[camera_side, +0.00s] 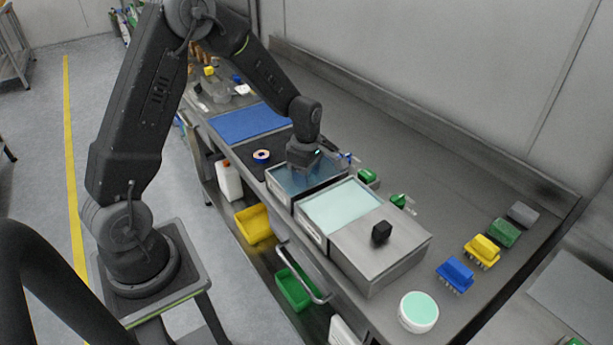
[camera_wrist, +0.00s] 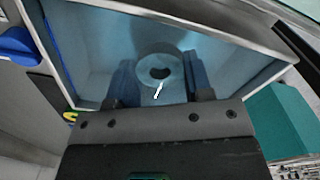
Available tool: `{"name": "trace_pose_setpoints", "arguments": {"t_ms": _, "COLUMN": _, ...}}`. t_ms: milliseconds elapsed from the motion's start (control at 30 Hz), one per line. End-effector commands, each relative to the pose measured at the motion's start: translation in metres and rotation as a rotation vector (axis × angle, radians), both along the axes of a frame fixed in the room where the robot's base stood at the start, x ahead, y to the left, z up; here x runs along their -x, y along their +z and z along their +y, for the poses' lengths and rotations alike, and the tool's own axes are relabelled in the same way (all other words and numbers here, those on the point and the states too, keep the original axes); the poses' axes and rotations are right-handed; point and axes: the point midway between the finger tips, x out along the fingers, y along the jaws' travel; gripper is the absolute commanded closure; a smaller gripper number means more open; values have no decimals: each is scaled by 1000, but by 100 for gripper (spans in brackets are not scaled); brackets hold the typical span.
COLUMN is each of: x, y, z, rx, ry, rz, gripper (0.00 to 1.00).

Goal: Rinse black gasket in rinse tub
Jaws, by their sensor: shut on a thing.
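My gripper (camera_side: 304,172) points down into the steel tub of clear bluish water (camera_side: 284,197), which seems to be the rinse tub. In the wrist view my two blue-tinted fingers (camera_wrist: 161,78) reach below the tub's rim (camera_wrist: 225,18). They are shut on a ring with a dark centre (camera_wrist: 148,63), apparently the gasket. It looks pale blue-grey through the water rather than black, and a small white streak shows at its hole. In the side view the ring is hidden by my gripper and the tub.
A tub of pale green liquid (camera_side: 342,205) adjoins on the right, with a steel cover (camera_side: 400,245) bearing a black block (camera_side: 381,232). A blue mat (camera_side: 250,122) and tape roll (camera_side: 262,156) lie behind left. Blue (camera_side: 456,272) and yellow (camera_side: 482,250) brushes stand at right.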

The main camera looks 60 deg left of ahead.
Motion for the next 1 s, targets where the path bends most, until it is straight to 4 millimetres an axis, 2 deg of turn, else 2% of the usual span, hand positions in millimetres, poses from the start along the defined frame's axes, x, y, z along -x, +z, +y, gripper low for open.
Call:
{"name": "trace_pose_setpoints", "arguments": {"t_ms": 167, "x": 0, "y": 7, "z": 0, "rx": 0, "ry": 0, "rz": 0, "gripper": 76}}
{"name": "trace_pose_setpoints", "arguments": {"t_ms": 567, "x": 0, "y": 10, "z": 0, "rx": 0, "ry": 0, "rz": -1, "gripper": 76}}
{"name": "trace_pose_setpoints", "arguments": {"t_ms": 1000, "x": -1, "y": 39, "z": 0, "rx": -1, "ry": 0, "rz": -3, "gripper": 76}}
